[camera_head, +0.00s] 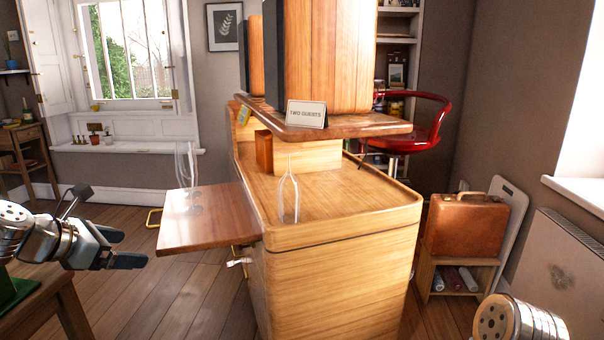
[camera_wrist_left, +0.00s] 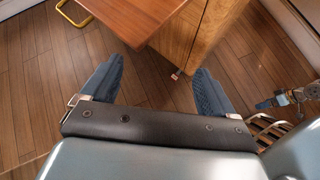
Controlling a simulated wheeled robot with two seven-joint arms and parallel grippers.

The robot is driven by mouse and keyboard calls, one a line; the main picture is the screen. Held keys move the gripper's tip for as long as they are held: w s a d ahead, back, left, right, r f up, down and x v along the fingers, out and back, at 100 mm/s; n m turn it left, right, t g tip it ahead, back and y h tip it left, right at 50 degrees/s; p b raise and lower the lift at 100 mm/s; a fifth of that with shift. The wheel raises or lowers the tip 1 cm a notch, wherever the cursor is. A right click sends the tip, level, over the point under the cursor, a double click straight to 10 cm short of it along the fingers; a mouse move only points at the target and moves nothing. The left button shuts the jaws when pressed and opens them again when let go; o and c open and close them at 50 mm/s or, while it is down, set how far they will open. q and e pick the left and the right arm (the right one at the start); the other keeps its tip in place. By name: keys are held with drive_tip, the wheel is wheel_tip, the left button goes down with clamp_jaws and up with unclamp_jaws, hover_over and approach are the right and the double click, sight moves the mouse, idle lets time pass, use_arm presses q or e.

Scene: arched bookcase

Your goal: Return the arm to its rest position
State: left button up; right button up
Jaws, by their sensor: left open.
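My left gripper (camera_head: 128,249) is at the left of the head view, open and empty, to the left of the wooden side leaf and apart from it. In the left wrist view its two dark fingers (camera_wrist_left: 158,88) are spread wide, with floor and the cabinet's lower corner beyond them. Part of my right arm (camera_head: 515,318) shows at the bottom right of the head view.
A wooden cabinet (camera_head: 335,265) stands in the middle, with a clear glass (camera_head: 289,198) on its top. Its side leaf (camera_head: 205,218) sticks out left, holding clear glassware (camera_head: 194,197). A small table (camera_head: 45,300) is at lower left. A red chair (camera_head: 420,135) stands behind.

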use_arm(q)
drive_tip(key=d+f+m+g+y, duration=0.1)
drive_tip(key=d+f+m+g, duration=0.3)
drive_tip(key=f, duration=1.1)
drive_tip(key=d+f+m+g+y, duration=0.1)
drive_tip(key=d+f+m, duration=0.5)
drive_tip(key=f, duration=1)
drive_tip(key=s+d+f+m+g, duration=0.2)
drive_tip(key=s+d+f+m, duration=0.4)
drive_tip(key=s+f, duration=0.3)
drive_tip(key=s+d+f+m+g+p, duration=0.1)
drive_tip(key=s+d+f+m, duration=0.6)
drive_tip(key=s+f+m, duration=0.2)
drive_tip(key=shift+s+d+f+g+h+p, duration=0.2)
drive_tip(key=shift+s+g+h+p, duration=0.15)
drive_tip(key=shift+s, duration=0.3)
